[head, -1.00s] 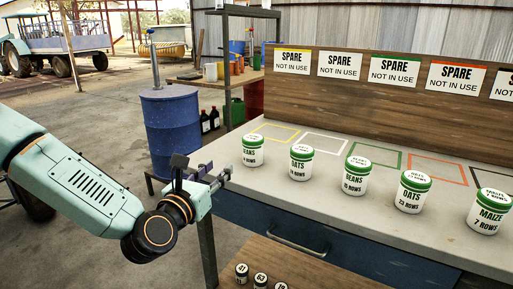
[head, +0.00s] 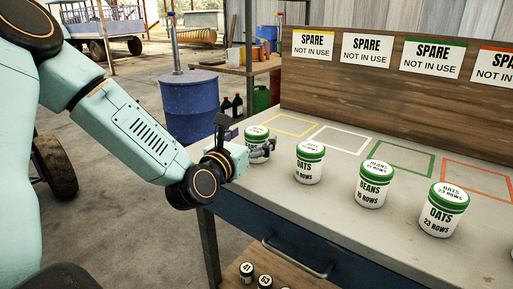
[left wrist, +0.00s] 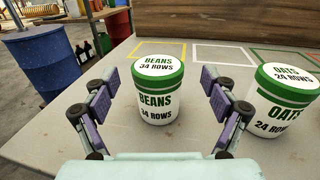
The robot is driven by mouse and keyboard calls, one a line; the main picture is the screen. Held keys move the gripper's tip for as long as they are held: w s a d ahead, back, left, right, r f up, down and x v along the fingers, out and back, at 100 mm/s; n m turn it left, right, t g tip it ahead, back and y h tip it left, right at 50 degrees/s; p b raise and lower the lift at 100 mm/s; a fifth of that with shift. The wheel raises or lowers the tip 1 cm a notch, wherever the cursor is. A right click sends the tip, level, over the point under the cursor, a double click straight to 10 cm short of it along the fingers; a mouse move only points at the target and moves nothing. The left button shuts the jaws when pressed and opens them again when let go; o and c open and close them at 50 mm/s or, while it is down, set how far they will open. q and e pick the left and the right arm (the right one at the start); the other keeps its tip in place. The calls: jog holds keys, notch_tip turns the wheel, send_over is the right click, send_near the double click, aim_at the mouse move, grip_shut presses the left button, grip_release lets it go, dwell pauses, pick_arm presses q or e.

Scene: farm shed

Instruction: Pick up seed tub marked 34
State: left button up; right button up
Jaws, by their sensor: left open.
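The seed tub marked BEANS 34 ROWS (left wrist: 157,98) is white with a green-rimmed lid. It stands upright near the left end of the bench top. In the head view the tub (head: 258,134) is partly hidden behind my left gripper (head: 262,148). In the left wrist view my left gripper (left wrist: 160,112) is open, with one finger on each side in front of the tub. The fingers look apart from it. The tub marked OATS 24 ROWS (left wrist: 285,100) stands to its right, close to the right finger. My right gripper is not in view.
More tubs stand in a row to the right: an OATS tub (head: 309,163), a BEANS tub (head: 375,185) and an OATS tub (head: 443,210). Coloured outlines behind them are empty. A blue barrel (head: 190,105) stands left of the bench. Small numbered jars (head: 265,282) sit on a lower shelf.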

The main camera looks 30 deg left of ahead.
aim_at(257, 130)
pick_arm(q)
jog(key=shift+w+a+b, duration=0.15)
jog(key=shift+w+a, duration=0.05)
jog(key=shift+w, duration=0.45)
jog(key=shift+w+a+b, duration=0.15)
jog(key=shift+w, duration=0.45)
jog(key=shift+w+r, duration=0.15)
jog(key=shift+w, duration=0.2)
jog(key=c, duration=1.4)
jog(key=shift+o, duration=0.2)
